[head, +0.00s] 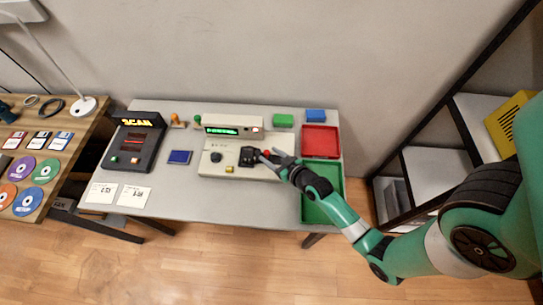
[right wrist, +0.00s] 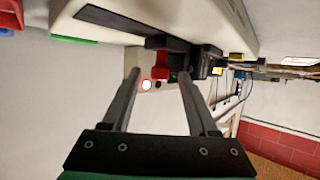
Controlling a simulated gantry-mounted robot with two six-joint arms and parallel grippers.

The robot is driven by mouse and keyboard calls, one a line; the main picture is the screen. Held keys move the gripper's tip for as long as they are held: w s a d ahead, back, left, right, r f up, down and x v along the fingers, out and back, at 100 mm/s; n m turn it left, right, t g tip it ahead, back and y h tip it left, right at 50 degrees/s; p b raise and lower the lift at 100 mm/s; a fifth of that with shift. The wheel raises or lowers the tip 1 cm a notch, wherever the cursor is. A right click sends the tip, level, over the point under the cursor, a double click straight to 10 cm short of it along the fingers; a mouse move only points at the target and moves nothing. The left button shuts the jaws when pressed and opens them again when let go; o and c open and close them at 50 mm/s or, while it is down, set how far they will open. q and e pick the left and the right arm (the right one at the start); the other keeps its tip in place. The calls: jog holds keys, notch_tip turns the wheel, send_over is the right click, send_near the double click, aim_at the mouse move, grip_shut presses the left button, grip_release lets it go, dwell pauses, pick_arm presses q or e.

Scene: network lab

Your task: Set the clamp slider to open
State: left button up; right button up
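The beige tester (head: 232,167) with a green-lit display (head: 221,130) stands on the grey table. A black clamp block (head: 249,156) sits on its top, right of the middle. A red knob (head: 267,153) is just right of the block, and it also shows in the right wrist view (right wrist: 160,68). My right gripper (head: 274,158) is at the tester's right side. In the right wrist view its two fingers (right wrist: 160,78) are apart, with the red knob between their tips; I cannot tell if they touch it. My left gripper is not in view.
A red tray (head: 334,139) and a green tray (head: 309,209) lie to the right, partly behind my arm. The front of the table is mostly clear.

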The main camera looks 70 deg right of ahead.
grip_shut()
dwell(1.3)
